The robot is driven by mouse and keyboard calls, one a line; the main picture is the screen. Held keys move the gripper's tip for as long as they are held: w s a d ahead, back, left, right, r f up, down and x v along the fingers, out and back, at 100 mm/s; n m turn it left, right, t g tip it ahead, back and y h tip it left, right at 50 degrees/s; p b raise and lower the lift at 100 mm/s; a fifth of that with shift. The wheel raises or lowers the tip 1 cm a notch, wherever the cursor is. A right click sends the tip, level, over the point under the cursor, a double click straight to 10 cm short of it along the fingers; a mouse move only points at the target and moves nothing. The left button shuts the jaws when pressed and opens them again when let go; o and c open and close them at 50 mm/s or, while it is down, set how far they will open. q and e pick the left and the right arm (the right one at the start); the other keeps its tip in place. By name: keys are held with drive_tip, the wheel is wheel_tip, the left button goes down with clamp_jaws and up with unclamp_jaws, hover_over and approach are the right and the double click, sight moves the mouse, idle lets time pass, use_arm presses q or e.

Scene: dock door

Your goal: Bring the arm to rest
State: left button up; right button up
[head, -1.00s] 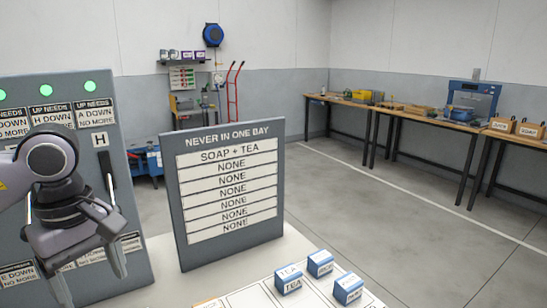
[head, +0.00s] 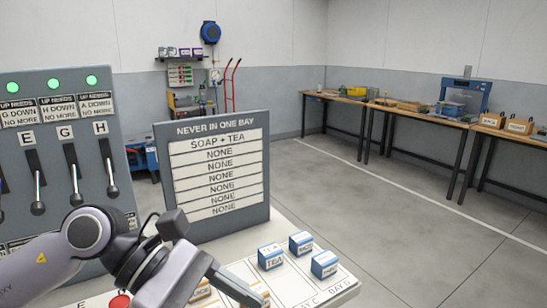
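My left arm comes in from the lower left, and its gripper (head: 232,287) hangs low over the near part of the white table. I see it from the side, so I cannot tell whether its fingers are apart or closed. It is clear of the lever panel (head: 60,118) at the left, where levers marked E (head: 37,190), G (head: 75,180) and H (head: 109,170) have their handles low in their slots. My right gripper is not in view.
A sign (head: 213,170) reading "NEVER IN ONE BAY" stands behind the table (head: 290,228). Blue-sided labelled boxes (head: 271,257) sit on the marked bays. A red button (head: 120,301) is near the arm. Workbenches (head: 350,98) line the far wall, with open floor before them.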

use_arm(q)
drive_tip(key=s+d+r+n+h, duration=0.1)
drive_tip(key=d+r+n+h, duration=0.4)
drive_tip(key=r+h, duration=0.25)
drive_tip(key=w+a+r+n+t, duration=0.1)
drive_tip(key=w+a+n+t, duration=0.25)
drive_tip(key=n+t, duration=0.75)
drive_tip(key=w+a+r+n+t, duration=0.1)
drive_tip(key=w+a+n+t, duration=0.25)
drive_tip(key=n+t, duration=0.65)
drive_tip(key=w+a+f+n+g+y, duration=0.1)
drive_tip(key=a+f+n+y, duration=0.5)
drive_tip(key=f+n+y, duration=0.4)
drive_tip(key=w+a+f+n+g+y, duration=0.1)
drive_tip(key=a+f+n+y, duration=0.5)
drive_tip(key=n, duration=0.7)
drive_tip(key=s+a+f+n+g+y, duration=0.35)
drive_tip(key=s+f+n+g, duration=0.45)
drive_tip(key=s+f+g, duration=0.9)
wheel_tip(320, 180, down, 12)
drive_tip(key=w+d+t+h, duration=0.2)
drive_tip(key=t+h, duration=0.1)
drive_tip(key=t, duration=0.8)
drive_tip(key=shift+w+d+m, duration=0.3)
